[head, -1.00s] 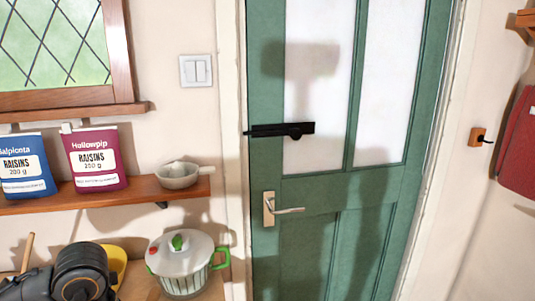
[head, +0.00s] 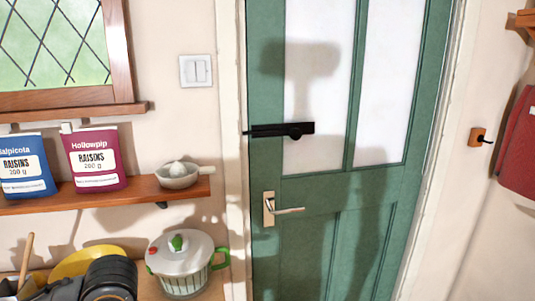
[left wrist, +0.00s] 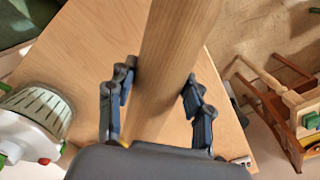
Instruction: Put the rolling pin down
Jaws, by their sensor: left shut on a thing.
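The rolling pin (left wrist: 178,45) is a pale wooden cylinder in the left wrist view, running from the top edge down between my fingers. My left gripper (left wrist: 160,74) has its two blue-padded fingers on either side of the pin and is shut on it. Behind the pin is a wooden tabletop (left wrist: 90,50); I cannot tell whether the pin touches it. In the head view only dark parts of my left arm show at the bottom left, and the grip is out of frame. My right gripper is in neither view.
A lidded white pot (head: 180,262) with green handles stands on the wooden top, left of the pin in the left wrist view (left wrist: 35,118). A yellow object (head: 88,260) is behind my arm. A shelf (head: 110,193) holds raisin packets and a juicer (head: 178,174). A green door (head: 330,195) stands right.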

